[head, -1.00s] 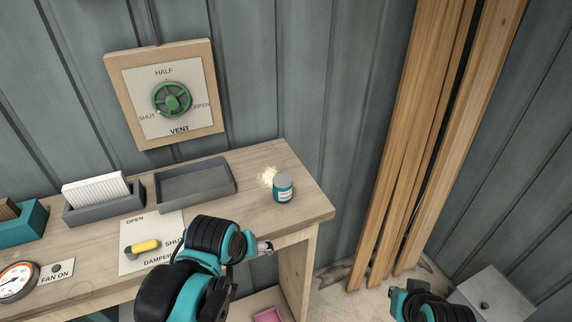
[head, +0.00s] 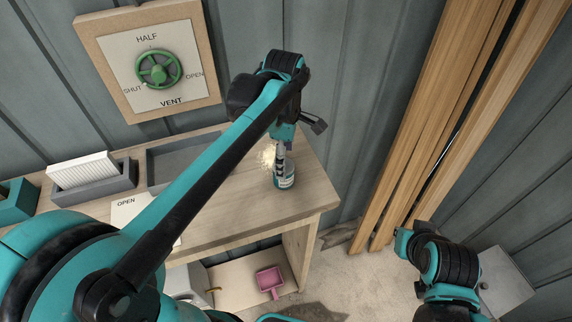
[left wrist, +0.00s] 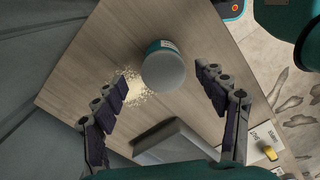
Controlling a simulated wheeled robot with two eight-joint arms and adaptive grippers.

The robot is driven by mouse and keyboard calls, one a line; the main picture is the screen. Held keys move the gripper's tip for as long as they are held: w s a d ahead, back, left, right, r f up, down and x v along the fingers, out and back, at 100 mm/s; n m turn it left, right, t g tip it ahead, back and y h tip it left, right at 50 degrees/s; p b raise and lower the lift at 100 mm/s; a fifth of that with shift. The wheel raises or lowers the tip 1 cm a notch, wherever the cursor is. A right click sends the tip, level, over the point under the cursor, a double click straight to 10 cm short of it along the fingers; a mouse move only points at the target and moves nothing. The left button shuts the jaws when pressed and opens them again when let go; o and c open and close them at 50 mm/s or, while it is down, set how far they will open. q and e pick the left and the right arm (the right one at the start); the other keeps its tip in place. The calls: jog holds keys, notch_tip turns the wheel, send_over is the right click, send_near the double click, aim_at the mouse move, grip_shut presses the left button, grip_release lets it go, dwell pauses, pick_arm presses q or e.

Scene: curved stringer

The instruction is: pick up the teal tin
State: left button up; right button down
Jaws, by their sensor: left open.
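The teal tin (head: 286,178) stands upright near the right end of the wooden bench, partly hidden by my left gripper in the head view. In the left wrist view, the tin (left wrist: 163,68) shows its grey lid and a strip of teal and white side. My left gripper (left wrist: 168,88) is open, with its fingers spread to either side of the tin, apart from it. In the head view, the left gripper (head: 280,155) points down at the tin. My right arm is at the lower right; its fingertips cannot be made out.
A pale crumbly spill (left wrist: 133,90) lies beside the tin. An empty grey tray (head: 160,178) and a grey box with white filter (head: 85,172) stand left along the bench (head: 235,212). Timber planks (head: 440,120) lean on the wall at right. A pink dustpan (head: 269,281) lies below.

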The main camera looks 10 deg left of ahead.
pick_arm(q)
notch_tip(320, 180, down, 6)
jog(key=shift+s+f, duration=0.25)
jog(key=shift+w, duration=0.15)
jog(key=c, duration=1.1)
jog(key=shift+c, duration=1.3)
